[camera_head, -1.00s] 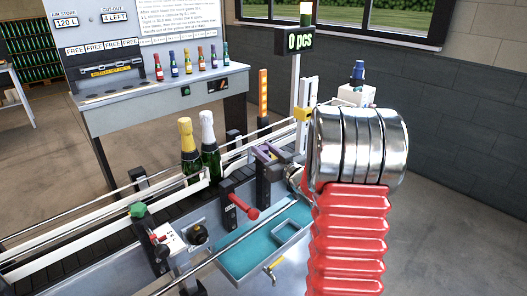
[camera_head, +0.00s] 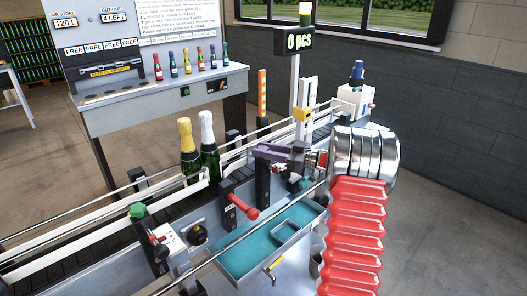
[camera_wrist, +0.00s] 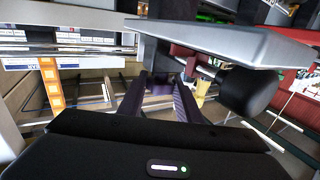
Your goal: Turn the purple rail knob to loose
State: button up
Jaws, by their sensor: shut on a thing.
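The purple rail knob (camera_head: 272,152) is at the top of a black post on the near side of the conveyor, in the head view. My gripper comes in from the right, behind the silver wrist rings and red bellows. In the wrist view my gripper (camera_wrist: 160,84) has its two dark purplish fingers brought together on the knob. The knob is mostly hidden between them, so its turned position cannot be read. In the head view, the knob and the fingers are hard to tell apart.
A red-handled lever (camera_head: 243,208) and a teal tray (camera_head: 262,248) are in front of the post. Two bottles (camera_head: 208,150) stand on the conveyor to the left. An orange light column (camera_head: 262,97) rises behind. Grey floor on the right is open.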

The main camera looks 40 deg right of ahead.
jog(key=shift+w+n+g+y, duration=0.15)
jog(key=shift+n+g+y, duration=2.55)
jog(key=shift+g, duration=0.5)
jog(key=shift+n+g+y, duration=0.4)
jog(key=shift+n+g, duration=0.2)
jog(key=shift+g, duration=0.2)
jog(key=o, duration=1)
jog(key=shift+o, duration=0.2)
jog(key=shift+m+t+h, duration=1.7)
jog(key=shift+m+t, duration=0.4)
jog(key=shift+t, duration=0.6)
jog(key=shift+m+t+h, duration=1.7)
jog(key=shift+h, duration=0.4)
jog(key=shift+a+m+t+h, duration=0.1)
jog(key=shift+m+t+h, duration=0.4)
jog(key=shift+m+h, duration=0.55)
jog(key=shift+a+m+t+h, duration=0.1)
jog(key=shift+m+t+h, duration=0.5)
jog(key=shift+h, duration=0.85)
jog(key=shift+m+h, duration=1.95)
jog(key=shift+h, duration=0.95)
